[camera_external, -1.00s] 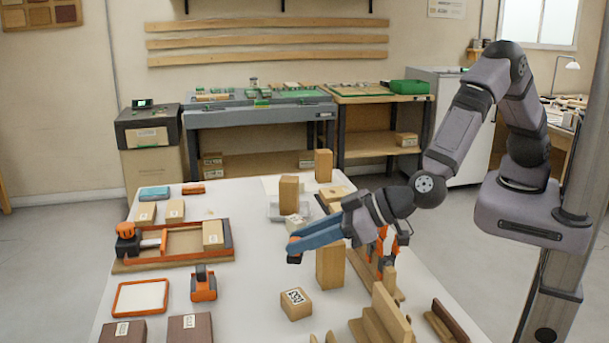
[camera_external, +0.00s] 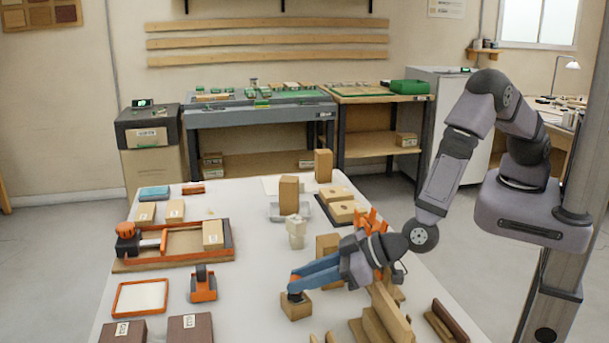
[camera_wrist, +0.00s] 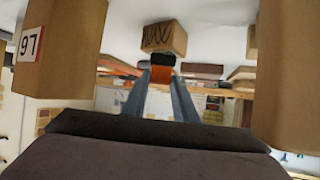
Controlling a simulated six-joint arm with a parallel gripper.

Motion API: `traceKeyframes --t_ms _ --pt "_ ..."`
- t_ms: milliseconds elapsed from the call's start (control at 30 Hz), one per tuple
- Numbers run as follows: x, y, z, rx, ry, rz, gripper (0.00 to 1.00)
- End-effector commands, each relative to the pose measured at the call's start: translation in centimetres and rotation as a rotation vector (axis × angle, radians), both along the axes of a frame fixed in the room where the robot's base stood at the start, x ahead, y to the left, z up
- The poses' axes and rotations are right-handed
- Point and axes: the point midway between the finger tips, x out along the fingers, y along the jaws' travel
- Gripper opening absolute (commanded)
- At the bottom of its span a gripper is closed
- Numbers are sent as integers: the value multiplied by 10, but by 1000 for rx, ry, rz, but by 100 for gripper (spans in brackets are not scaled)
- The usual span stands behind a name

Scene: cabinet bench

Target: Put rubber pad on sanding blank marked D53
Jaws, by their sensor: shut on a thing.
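My gripper (camera_external: 294,293) has its blue fingers shut on a small dark-and-orange piece, seemingly the rubber pad (camera_wrist: 162,68), between the fingertips in the wrist view. The fingertips are low over a small wooden block (camera_external: 297,307), seemingly the sanding blank, near the front middle of the bench. The held piece is at or just above the block's top; I cannot tell whether they touch. The block also shows beyond the fingertips in the wrist view (camera_wrist: 163,38), with dark marks. Its label is largely hidden by the gripper in the external view and is not readable.
Stepped wooden pieces (camera_external: 378,328) lie right of the block. An orange-rimmed tray (camera_external: 140,311) and an orange-and-black tool (camera_external: 203,288) are at left, with clear tabletop between.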

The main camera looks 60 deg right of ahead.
Motion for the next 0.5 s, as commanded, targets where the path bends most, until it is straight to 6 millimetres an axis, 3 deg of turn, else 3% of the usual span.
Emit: traceKeyframes --t_ms 400,433,500 --pt "0 0 -4 1 -2 0 4" --pt "0 0 -4 0 -1 0 28" --pt "0 0 -4 0 -1 0 45"
